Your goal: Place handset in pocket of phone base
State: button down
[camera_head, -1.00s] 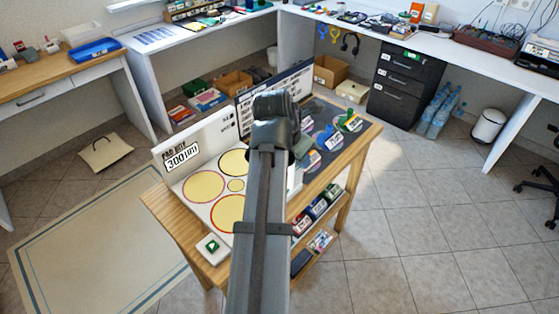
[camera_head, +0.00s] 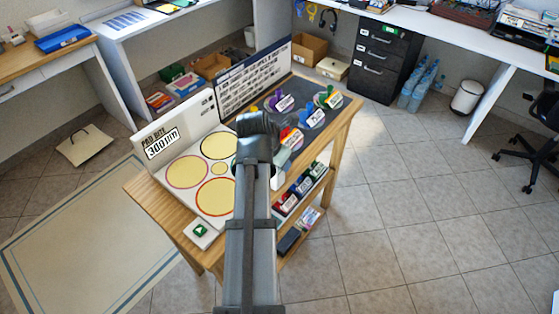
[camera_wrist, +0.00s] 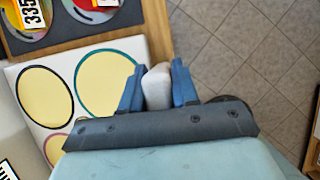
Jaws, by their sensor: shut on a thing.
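In the wrist view my gripper (camera_wrist: 157,88) has two blue fingers shut on a white rounded piece (camera_wrist: 157,86). Only part of this piece shows, so I cannot tell whether it is the handset. The gripper appears at the edge of a white board (camera_wrist: 144,45) with yellow circles, with the tiled floor visible beyond. I cannot make out a phone base with a pocket in either view.
The white board (camera_head: 174,211) lies on a wooden table (camera_head: 150,206), with an upright 300 mm sign (camera_head: 162,145). Several discs bearing coloured items stand on a dark surface (camera_head: 312,88) at the back right. A lower shelf (camera_head: 272,233) holds several small boxes.

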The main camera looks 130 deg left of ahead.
jog(key=shift+f, duration=0.1)
jog(key=c, duration=0.8)
grip_release()
jog(key=shift+c, duration=0.2)
jog(key=v, duration=1.2)
